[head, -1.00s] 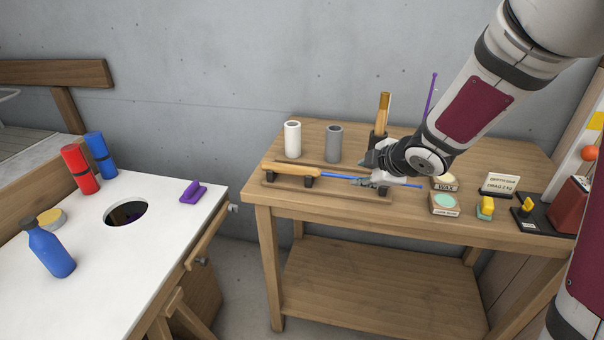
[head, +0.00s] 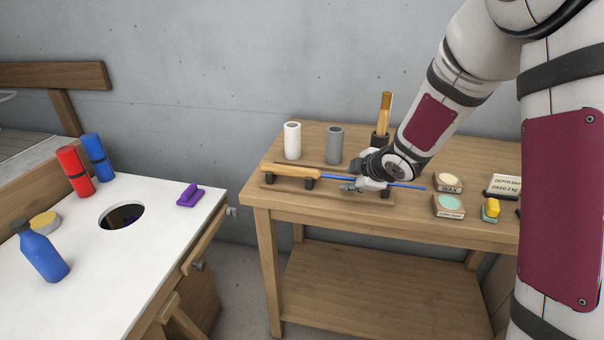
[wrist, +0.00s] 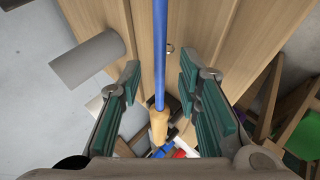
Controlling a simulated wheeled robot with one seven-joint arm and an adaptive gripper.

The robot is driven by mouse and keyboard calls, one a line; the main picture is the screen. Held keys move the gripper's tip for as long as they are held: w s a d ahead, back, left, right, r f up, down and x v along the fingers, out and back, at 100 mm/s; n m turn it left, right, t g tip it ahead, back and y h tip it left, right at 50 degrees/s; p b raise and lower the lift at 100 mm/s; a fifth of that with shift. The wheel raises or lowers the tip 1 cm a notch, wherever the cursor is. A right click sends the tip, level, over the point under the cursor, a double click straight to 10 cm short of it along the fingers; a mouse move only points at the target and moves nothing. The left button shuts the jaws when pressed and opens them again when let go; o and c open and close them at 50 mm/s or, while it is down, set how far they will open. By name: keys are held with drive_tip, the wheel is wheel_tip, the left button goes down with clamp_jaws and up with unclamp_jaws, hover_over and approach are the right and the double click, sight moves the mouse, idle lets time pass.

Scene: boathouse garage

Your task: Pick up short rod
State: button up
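A rod with a cork-coloured handle (head: 290,171) and a thin blue shaft (head: 335,178) lies across a low rack on the wooden table; I take it for the short rod. In the wrist view its blue shaft (wrist: 160,50) runs between my fingers, with the handle (wrist: 158,125) toward the bottom. My gripper (head: 352,186) is at the shaft, right of the handle. In the wrist view my gripper (wrist: 160,85) is open, with a clear gap on both sides of the shaft. Part of the shaft is hidden behind my gripper in the head view.
A white cylinder (head: 292,140) and a grey cylinder (head: 335,145) stand behind the rack. An upright cork-coloured handle (head: 386,108) stands in a dark holder. A wax tin (head: 448,182) and other small items are at right. A white counter (head: 150,250) is at left.

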clamp_jaws()
drive_tip(key=shift+r, duration=0.1)
